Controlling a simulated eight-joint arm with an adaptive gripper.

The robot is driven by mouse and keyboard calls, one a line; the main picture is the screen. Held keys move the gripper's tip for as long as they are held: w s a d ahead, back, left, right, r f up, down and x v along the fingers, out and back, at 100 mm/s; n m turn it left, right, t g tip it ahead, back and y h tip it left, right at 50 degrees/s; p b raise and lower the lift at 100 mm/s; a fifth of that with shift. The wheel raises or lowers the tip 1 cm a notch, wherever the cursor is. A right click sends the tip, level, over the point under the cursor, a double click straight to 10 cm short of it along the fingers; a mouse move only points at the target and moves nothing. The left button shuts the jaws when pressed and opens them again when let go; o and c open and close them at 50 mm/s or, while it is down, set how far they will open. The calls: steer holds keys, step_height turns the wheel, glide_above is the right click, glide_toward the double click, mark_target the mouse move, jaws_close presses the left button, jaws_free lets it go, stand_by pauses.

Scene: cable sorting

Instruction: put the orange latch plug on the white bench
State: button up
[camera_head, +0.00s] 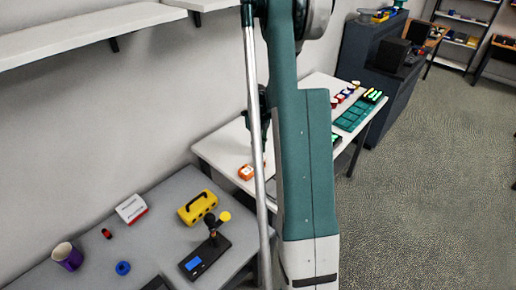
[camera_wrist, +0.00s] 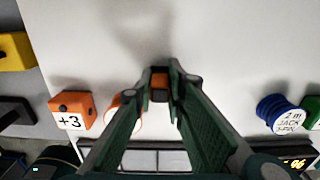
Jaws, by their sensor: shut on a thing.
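My gripper (camera_wrist: 160,76) is shut on a small orange piece with dark parts, the orange latch plug (camera_wrist: 159,82), between its fingertips in the wrist view. The white bench (camera_wrist: 235,55) lies beneath it; I cannot tell whether the plug touches the surface. In the head view the white bench (camera_head: 212,150) stands against the wall, and my gripper (camera_head: 258,135) is over its left part, partly covered by my arm and a pole. The plug cannot be made out in the head view.
An orange block marked +3 (camera_wrist: 72,110) and an orange-rimmed round thing (camera_wrist: 124,112) are left of my gripper. A blue spool (camera_wrist: 277,113) is at right. The bench beyond the fingertips is clear. A grey desk with a yellow case (camera_head: 197,207) stands nearer.

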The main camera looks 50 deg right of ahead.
steer(key=shift+f, duration=0.2)
steer(key=o, duration=0.9)
steer(key=shift+r, duration=0.25)
steer(key=shift+r+p, duration=0.35)
steer(key=shift+r, duration=5.6)
